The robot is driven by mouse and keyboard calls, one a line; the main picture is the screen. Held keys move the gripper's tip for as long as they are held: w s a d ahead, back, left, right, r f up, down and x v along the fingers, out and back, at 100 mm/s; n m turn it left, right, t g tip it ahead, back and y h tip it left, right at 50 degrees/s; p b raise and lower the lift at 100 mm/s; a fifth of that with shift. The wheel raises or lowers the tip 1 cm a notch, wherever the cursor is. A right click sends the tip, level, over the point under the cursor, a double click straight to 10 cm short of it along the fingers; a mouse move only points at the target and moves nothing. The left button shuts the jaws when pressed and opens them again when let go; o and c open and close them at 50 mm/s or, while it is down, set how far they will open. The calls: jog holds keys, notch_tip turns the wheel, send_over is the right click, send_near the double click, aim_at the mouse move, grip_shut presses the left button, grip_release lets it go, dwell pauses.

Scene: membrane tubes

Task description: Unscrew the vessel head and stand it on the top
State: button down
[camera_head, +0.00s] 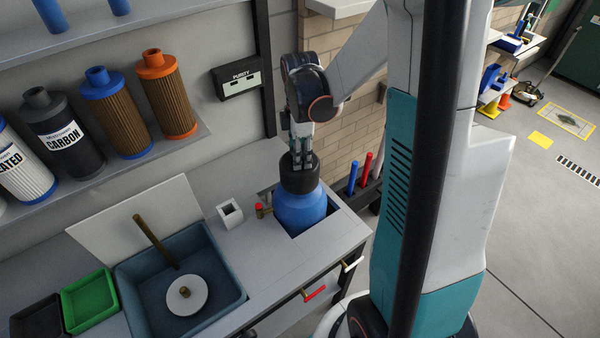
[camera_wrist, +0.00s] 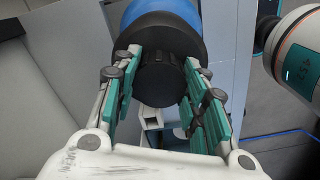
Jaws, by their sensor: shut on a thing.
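The blue vessel (camera_head: 298,211) stands upright in a cut-out at the right end of the bench. Its black head (camera_head: 299,178) sits on top of it. My gripper (camera_head: 303,160) comes down from above and is shut on the head's narrower upper part. In the wrist view the green-padded fingers of my gripper (camera_wrist: 168,95) lie on either side of the black head (camera_wrist: 165,78), with the blue vessel (camera_wrist: 160,12) beyond it. I cannot tell from these views whether the head has turned on the vessel.
The bench top (camera_head: 262,240) has bare room left of the vessel. A small white square holder (camera_head: 230,213) and a blue-grey basin (camera_head: 215,300) with a white disc stand there. Blue and red rods (camera_head: 352,178) are at the right. Filter cartridges (camera_head: 165,95) line the wall shelf.

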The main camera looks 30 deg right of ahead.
jog(key=shift+r+p, duration=0.55)
jog(key=shift+r, duration=0.4)
